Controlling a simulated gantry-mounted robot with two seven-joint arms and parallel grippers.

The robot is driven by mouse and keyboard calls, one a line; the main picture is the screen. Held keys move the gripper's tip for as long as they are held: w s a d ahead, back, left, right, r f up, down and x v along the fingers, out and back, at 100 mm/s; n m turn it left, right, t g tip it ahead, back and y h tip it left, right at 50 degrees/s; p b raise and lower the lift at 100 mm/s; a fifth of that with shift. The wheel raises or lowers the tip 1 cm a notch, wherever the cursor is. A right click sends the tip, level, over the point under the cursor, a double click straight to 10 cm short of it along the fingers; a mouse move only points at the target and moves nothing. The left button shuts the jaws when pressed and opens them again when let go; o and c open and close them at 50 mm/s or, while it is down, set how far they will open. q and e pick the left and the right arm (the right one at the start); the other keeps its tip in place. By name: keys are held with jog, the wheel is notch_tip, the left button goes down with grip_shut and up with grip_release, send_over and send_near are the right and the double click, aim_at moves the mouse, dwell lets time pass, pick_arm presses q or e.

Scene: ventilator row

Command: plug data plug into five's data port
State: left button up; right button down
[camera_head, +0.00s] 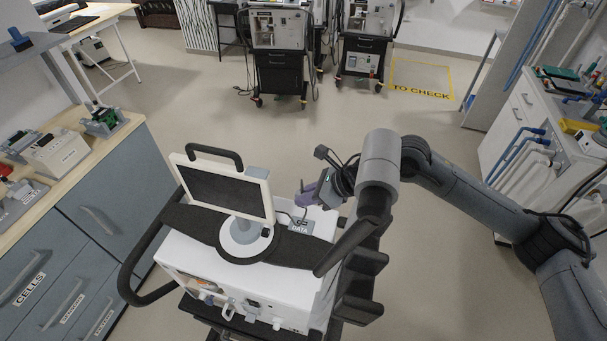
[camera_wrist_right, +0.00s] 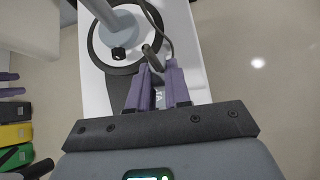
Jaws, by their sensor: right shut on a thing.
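A white ventilator (camera_head: 255,275) with a tilted screen (camera_head: 225,190) stands in front of me in the head view. No number on it is readable. A grey pad marked DATA (camera_head: 300,228) lies on its top, right of the screen's round base. My right gripper (camera_head: 306,192) is above the right part of this top. In the right wrist view its purple fingers (camera_wrist_right: 158,72) are shut on a dark data plug (camera_wrist_right: 152,57), with a cable curving away from it. The fingers hide part of the plug. The data port cannot be made out. My left gripper is not in view.
A bench with drawers (camera_head: 100,215) and several devices is at left. A white cabinet (camera_head: 520,120) is at right. The floor between is clear, with a yellow TO CHECK square (camera_head: 421,78).

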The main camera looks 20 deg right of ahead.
aim_at(307, 224)
jog(key=shift+s+f, duration=0.15)
jog(key=shift+f, duration=0.35)
jog(key=shift+f+b, duration=0.6)
jog(key=shift+f, duration=0.55)
jog(key=shift+f+b, duration=0.75)
jog(key=shift+f, duration=1)
jog(key=shift+f+b, duration=0.2)
jog(key=shift+b, duration=0.5)
jog(key=shift+f, duration=0.1)
jog(key=shift+f+b, duration=0.75)
jog(key=shift+b, duration=0.15)
